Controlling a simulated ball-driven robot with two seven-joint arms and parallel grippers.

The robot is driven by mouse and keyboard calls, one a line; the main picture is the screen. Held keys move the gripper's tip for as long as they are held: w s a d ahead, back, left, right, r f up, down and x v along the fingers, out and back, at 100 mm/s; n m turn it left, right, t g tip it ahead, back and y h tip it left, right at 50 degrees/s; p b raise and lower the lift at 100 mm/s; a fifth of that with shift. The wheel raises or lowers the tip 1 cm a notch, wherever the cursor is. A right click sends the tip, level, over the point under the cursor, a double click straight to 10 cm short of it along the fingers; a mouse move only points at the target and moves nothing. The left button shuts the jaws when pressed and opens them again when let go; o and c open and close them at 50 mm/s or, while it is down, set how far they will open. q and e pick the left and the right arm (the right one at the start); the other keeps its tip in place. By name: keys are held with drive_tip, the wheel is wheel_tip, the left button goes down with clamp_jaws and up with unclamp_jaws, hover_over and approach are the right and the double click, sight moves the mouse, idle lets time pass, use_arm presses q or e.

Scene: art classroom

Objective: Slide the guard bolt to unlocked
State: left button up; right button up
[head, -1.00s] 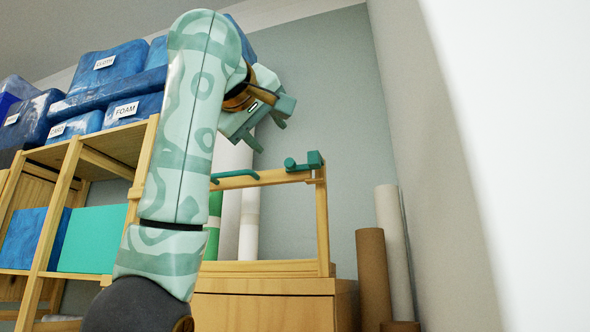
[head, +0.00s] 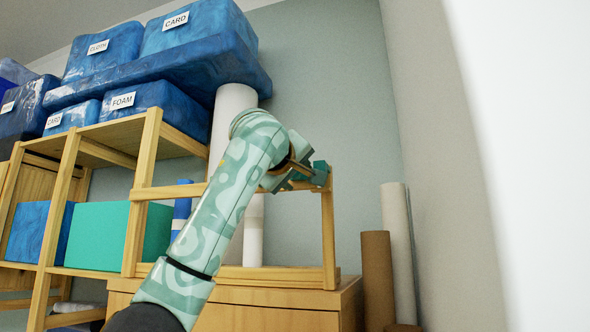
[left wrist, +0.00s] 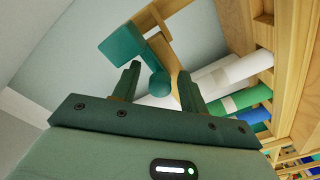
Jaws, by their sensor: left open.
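The guard bolt is a teal piece at the right end of the wooden frame's top rail. In the head view its end block (head: 321,172) shows just past my left gripper (head: 290,176), which hides the rest. In the left wrist view the bolt's block (left wrist: 122,45) and its round knob (left wrist: 159,84) show clearly. The knob sits between the two fingers of my left gripper (left wrist: 158,73), which are apart on either side of it. I cannot tell whether a finger touches it. My right gripper is out of view.
The wooden frame (head: 328,235) stands on a wooden cabinet (head: 270,317). White rolls (head: 232,104) stand behind it. A brown roll (head: 377,270) and a pale roll (head: 396,225) stand to its right by the wall. Shelves with blue bundles (head: 205,30) are at the left.

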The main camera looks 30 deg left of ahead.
use_arm(q)
clamp_jaws()
drive_tip(key=a, duration=0.1)
drive_tip(key=a+b, duration=0.1)
drive_tip(key=a, duration=0.1)
drive_tip(key=shift+s, duration=0.4)
unclamp_jaws()
drive_tip(key=shift+a, duration=0.15)
drive_tip(key=shift+s+b, duration=0.1)
drive_tip(key=shift+b, duration=0.25)
